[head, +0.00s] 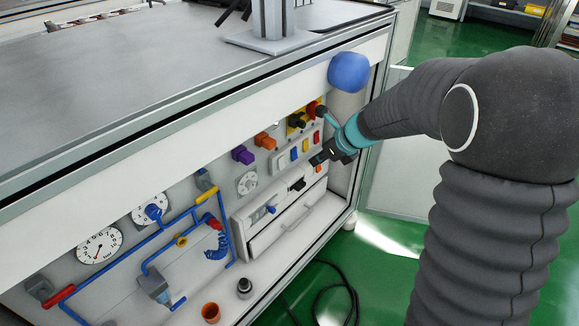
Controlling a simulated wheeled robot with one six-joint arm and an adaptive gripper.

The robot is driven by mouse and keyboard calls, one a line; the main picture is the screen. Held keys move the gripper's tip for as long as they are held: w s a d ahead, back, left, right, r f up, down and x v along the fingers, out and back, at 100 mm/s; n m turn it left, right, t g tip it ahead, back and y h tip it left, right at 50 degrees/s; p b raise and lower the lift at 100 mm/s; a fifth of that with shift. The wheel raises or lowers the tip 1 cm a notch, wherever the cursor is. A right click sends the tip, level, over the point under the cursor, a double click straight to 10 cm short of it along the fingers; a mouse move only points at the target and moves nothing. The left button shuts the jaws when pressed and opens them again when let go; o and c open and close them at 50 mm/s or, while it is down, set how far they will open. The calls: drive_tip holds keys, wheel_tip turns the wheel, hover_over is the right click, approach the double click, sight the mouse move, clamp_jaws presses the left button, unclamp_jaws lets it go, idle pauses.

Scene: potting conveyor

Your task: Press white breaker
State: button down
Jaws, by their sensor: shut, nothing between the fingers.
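My gripper (319,159) is shut and empty, with its dark fingertips close in front of the control panel (207,262). I cannot tell surely which small part is the white breaker; my gripper hides some of this area. Whether the fingertips touch anything is not clear.
Gauges (100,246) and blue pipes (193,212) fill the left.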

sight(282, 163)
drive_tip(key=w+a+r+b+x, duration=0.1)
drive_tip(key=b+x, duration=0.1)
drive_tip(key=x, duration=1)
drive_tip(key=shift+w+a, duration=0.35)
drive_tip(key=shift+a, duration=0.25)
drive_tip(key=shift+w+a, duration=0.1)
drive_tip(key=shift+r, duration=0.15)
